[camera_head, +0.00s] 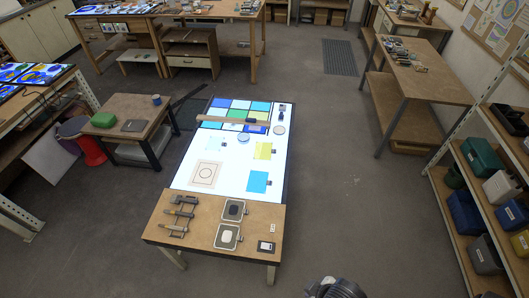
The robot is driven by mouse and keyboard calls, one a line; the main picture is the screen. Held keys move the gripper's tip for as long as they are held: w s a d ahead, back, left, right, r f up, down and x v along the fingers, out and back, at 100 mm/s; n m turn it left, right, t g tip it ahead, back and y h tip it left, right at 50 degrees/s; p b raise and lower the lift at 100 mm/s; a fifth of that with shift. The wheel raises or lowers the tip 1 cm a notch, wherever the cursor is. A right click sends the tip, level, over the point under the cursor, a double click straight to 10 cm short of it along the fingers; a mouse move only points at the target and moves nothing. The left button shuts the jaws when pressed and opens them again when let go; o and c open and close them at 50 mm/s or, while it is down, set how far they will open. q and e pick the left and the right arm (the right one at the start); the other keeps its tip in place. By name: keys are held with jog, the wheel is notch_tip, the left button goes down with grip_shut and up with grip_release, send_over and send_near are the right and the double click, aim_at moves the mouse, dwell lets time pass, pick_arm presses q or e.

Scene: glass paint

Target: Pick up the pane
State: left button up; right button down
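A lit white light table (230,165) stands in the middle of the room. On it lie a yellow pane (263,150), a blue pane (257,182) and a small pale blue pane (217,143); each has a small dark thing at one edge. A grid of blue, green and pale panes (237,106) fills the far end. I cannot tell which pane the task means. Neither gripper shows; only a dark rounded part, likely mine, is at the bottom edge.
A wooden bar (233,121) crosses the pane grid. A square sheet with a circle (205,174) lies at the left. Open floor lies right of the light table.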

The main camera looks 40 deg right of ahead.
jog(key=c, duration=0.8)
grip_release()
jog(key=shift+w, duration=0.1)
